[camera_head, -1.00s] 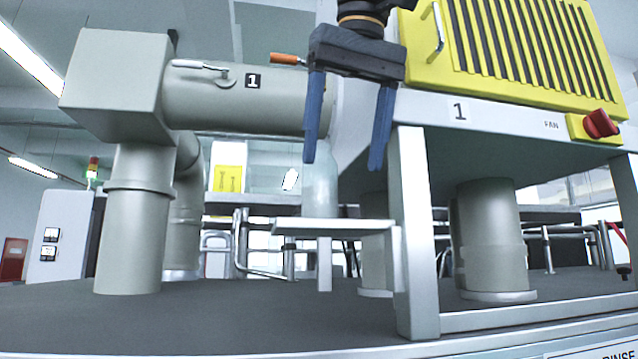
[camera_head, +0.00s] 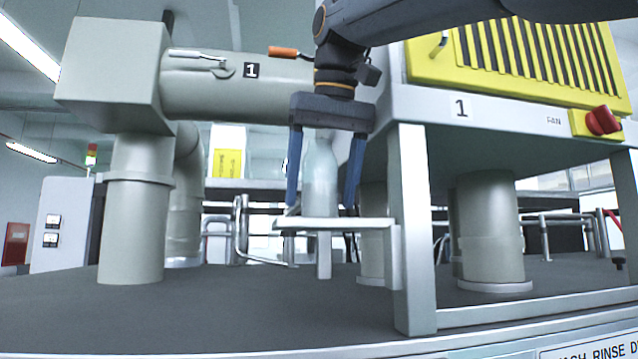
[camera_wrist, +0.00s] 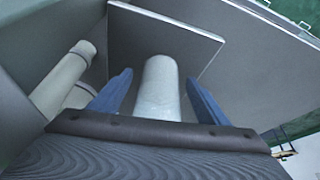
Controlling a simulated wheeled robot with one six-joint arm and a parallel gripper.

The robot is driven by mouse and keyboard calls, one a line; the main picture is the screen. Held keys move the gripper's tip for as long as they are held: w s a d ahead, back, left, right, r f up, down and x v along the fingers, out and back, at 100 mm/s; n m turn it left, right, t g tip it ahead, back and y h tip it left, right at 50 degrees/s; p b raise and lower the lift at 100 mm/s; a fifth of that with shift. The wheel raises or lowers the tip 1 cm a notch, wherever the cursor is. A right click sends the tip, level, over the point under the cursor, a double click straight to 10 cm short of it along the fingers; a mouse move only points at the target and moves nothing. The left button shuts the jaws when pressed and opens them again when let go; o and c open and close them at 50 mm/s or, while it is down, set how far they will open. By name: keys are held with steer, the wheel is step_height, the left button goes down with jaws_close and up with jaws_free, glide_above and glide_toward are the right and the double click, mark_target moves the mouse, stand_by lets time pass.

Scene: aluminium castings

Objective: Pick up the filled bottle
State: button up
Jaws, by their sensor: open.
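A pale, translucent bottle (camera_head: 321,180) stands upright on a small grey shelf (camera_head: 345,223) in the head view. My gripper (camera_head: 321,200) points down over it with its blue fingers open, one on each side of the bottle. In the wrist view the bottle (camera_wrist: 158,88) lies between the two open fingers (camera_wrist: 160,95), with a gap visible on both sides. The bottle's top is partly hidden behind the gripper's palm in the head view. I cannot tell its fill level.
A grey pipe (camera_head: 210,95) with a handle runs close to the left of my gripper. A metal frame post (camera_head: 412,230) and a yellow vented panel (camera_head: 520,60) stand to the right. A red knob (camera_head: 602,121) sits on the frame.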

steer(key=shift+f, duration=0.1)
steer(key=shift+c, duration=0.6)
steer(key=c, duration=1.2)
steer(key=shift+b, duration=0.4)
